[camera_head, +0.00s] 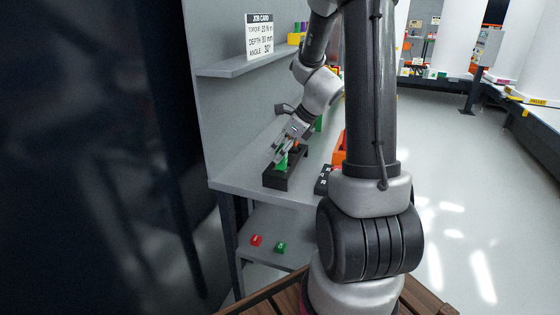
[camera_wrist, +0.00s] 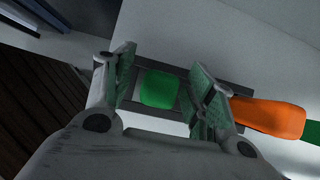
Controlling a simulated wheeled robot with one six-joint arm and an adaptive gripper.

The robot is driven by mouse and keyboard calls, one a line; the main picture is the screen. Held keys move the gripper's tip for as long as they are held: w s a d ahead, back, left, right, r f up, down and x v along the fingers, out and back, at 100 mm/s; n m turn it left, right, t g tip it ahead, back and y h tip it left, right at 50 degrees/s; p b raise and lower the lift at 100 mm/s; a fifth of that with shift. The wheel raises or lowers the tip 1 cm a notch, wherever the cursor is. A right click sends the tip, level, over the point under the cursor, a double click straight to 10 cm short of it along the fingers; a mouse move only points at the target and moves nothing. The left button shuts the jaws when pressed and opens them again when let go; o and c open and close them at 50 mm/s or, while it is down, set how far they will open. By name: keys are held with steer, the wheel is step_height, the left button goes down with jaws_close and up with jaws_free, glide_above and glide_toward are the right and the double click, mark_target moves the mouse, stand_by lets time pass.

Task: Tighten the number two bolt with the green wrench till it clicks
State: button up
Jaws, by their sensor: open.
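My gripper (camera_head: 281,154) is open and points down over a black holder (camera_head: 275,180) on the grey bench. A green piece (camera_head: 283,165) stands up out of the holder, between or close to the fingers. In the wrist view the two fingers of my gripper (camera_wrist: 162,88) stand on either side of this green piece (camera_wrist: 158,89), with gaps showing. Its square, rounded top faces the camera. I cannot tell whether it is the end of the green wrench. An orange handle (camera_wrist: 268,117) lies just right of the right finger. I cannot make out the number two bolt.
A shelf (camera_head: 245,66) above the bench carries a job card (camera_head: 259,35). An orange bin (camera_head: 340,148) and a dark numbered block (camera_head: 323,180) are to the right, partly behind my arm. Red (camera_head: 256,240) and green (camera_head: 281,247) blocks lie on the lower shelf.

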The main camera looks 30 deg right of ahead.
steer(key=x, duration=0.2)
steer(key=shift+w+a+f, duration=0.1)
steer(key=shift+w+f, duration=0.05)
steer(key=shift+f, duration=0.2)
jaws_close()
steer(key=shift+r, duration=0.15)
